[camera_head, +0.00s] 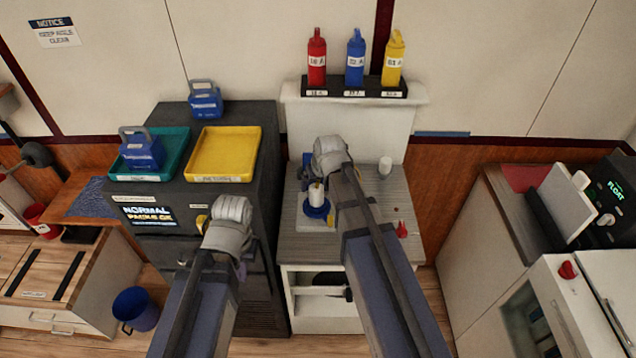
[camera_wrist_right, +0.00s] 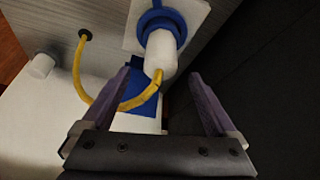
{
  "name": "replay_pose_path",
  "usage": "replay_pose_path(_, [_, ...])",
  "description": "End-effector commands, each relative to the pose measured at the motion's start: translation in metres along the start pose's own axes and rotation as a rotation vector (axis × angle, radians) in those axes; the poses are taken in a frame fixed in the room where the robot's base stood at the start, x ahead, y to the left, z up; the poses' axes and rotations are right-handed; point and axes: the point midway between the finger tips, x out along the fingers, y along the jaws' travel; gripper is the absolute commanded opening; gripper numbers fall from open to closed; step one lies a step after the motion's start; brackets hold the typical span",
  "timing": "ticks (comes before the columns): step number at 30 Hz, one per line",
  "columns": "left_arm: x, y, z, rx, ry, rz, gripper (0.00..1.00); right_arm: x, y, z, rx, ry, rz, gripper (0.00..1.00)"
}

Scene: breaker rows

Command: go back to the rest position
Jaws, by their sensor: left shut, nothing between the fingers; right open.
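My right gripper (camera_wrist_right: 158,88) is open, its two purple fingers apart in the right wrist view. A white plug-like cylinder (camera_wrist_right: 161,52) with a blue ring (camera_wrist_right: 160,18) stands just beyond the fingertips, not gripped. A yellow cable (camera_wrist_right: 88,85) loops from it to a hole in the grey surface. In the head view, the cylinder (camera_head: 316,193) sits on the grey bench (camera_head: 375,240), beside my right wrist. My left gripper (camera_head: 238,268) is shut and empty in front of the dark cabinet; its fingers are mostly hidden by the wrist.
The dark cabinet (camera_head: 262,230) carries a green tray (camera_head: 180,148) with a blue padlock-like block (camera_head: 140,150), a yellow tray (camera_head: 255,150), and another blue block (camera_head: 205,100). Red (camera_head: 317,60), blue (camera_head: 355,60) and yellow bottles (camera_head: 393,62) stand on a rack behind the bench.

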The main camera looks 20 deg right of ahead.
Motion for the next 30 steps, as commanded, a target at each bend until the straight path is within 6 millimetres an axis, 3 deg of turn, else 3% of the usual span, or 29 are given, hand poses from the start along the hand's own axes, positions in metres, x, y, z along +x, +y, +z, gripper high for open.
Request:
replay_pose_path(11, [0.0,0.0,0.0,0.0,0.0,0.0,0.0,-0.002,-0.001,0.005,0.0,-0.009,-0.001,0.93])
replay_pose_path(14, [0.0,0.0,0.0,0.0,0.0,0.0,0.0,-0.009,-0.006,0.032,0.003,-0.059,-0.003,0.93])
replay_pose_path(23, [0.0,0.0,0.0,0.0,0.0,0.0,0.0,-0.054,-0.026,0.168,0.017,-0.354,0.006,0.93])
replay_pose_path(25, [0.007,0.001,0.0,0.0,0.0,0.0,0.0,-0.046,-0.052,0.169,-0.054,-0.37,0.005,0.93])
replay_pose_path(30, [0.015,0.001,-0.001,-0.001,0.0,0.0,0.0,-0.047,-0.096,0.191,-0.191,-0.413,0.017,0.93])
